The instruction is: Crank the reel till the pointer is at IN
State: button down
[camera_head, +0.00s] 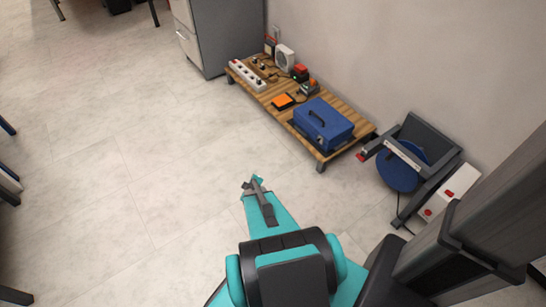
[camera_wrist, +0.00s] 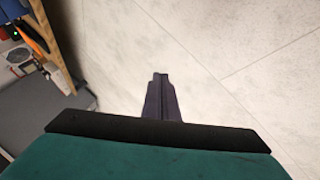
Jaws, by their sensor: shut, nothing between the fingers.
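The reel is a blue drum (camera_head: 398,172) in a dark grey frame (camera_head: 428,135) standing on the floor by the wall at the right in the head view. A small red part (camera_head: 363,155), perhaps the crank's grip, sticks out at its left. A pale strip (camera_head: 404,155) crosses the drum's upper part; no pointer or IN mark can be read. My gripper (camera_head: 253,184) is shut and empty, over bare floor well left of the reel. In the wrist view its fingers (camera_wrist: 160,80) are together over pale tiles. The reel is not in the wrist view.
A low slatted wooden bench (camera_head: 350,107) left of the reel carries a blue toolbox (camera_head: 323,124), a white power strip (camera_head: 247,75) and other tools. A grey cabinet (camera_head: 222,35) stands behind. A white panel with red spots (camera_head: 455,187) is beside the reel.

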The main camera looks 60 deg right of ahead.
jog(key=s+a+g+y, duration=0.2)
jog(key=a+g+y, duration=0.25)
jog(key=a, duration=1.95)
jog(key=s+a+r+g, duration=0.3)
jog(key=s+a, duration=0.4)
jog(key=s+a+r+m+g, duration=0.1)
jog(key=s+a+r+g, duration=0.2)
jog(key=s+a, duration=0.4)
jog(key=shift+s+r+m, duration=0.15)
jog(key=shift+r+m, duration=0.05)
jog(key=shift+m, duration=0.1)
jog(key=shift+d, duration=0.1)
